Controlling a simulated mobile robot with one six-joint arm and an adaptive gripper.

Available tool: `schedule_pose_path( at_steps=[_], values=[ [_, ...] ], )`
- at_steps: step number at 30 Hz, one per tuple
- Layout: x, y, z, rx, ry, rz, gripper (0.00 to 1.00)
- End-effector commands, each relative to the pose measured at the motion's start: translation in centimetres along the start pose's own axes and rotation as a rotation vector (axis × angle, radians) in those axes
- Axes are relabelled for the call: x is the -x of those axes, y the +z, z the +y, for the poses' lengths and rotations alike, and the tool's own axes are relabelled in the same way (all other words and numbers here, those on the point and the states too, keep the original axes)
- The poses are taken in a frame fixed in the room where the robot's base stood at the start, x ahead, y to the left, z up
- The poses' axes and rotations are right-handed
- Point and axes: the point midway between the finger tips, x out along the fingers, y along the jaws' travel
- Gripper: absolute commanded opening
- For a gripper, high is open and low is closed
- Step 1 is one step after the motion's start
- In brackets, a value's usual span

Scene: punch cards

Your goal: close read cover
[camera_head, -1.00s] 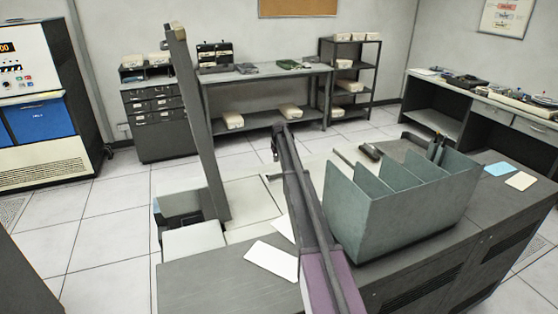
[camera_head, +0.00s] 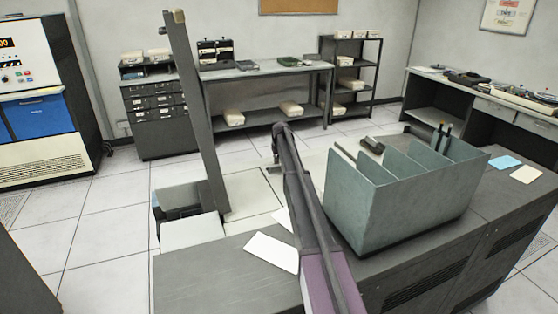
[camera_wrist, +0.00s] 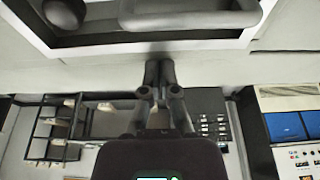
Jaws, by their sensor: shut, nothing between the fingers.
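A tall dark panel (camera_head: 200,115), which looks like the raised read cover, stands nearly upright and leans slightly left in the head view. It rises beside a low white machine top (camera_head: 250,197). My gripper's end (camera_head: 275,160) is to the right of the panel, apart from it in the picture; its depth is hard to judge. In the wrist view my gripper (camera_wrist: 159,68) is shut and empty. Its tips point at a pale surface (camera_wrist: 85,65) below a white-rimmed dark recess holding a grey rounded bar (camera_wrist: 190,15) and a dark knob (camera_wrist: 65,12).
A grey-green divided bin (camera_head: 400,205) stands on the dark cabinet top (camera_head: 210,278), right of my arm. A white card (camera_head: 272,252) lies on the cabinet. A blue-fronted console (camera_head: 40,115) and a back table (camera_head: 265,72) stand beyond open tiled floor.

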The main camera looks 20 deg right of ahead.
Motion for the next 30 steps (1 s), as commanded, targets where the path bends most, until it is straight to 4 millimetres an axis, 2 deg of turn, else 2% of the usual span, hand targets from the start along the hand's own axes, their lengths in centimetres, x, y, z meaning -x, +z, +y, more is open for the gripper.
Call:
schedule_pose_path(
  at_steps=[7, 18, 30],
  values=[
    [-0.3, 0.1, 0.0, 0.0, 0.0, 0.0, 0.0],
    [-2.5, 0.9, 0.0, -0.001, -0.001, -0.003, 0.0],
    [-2.6, 1.3, 0.0, -0.001, 0.0, -0.007, 0.0]
  ],
)
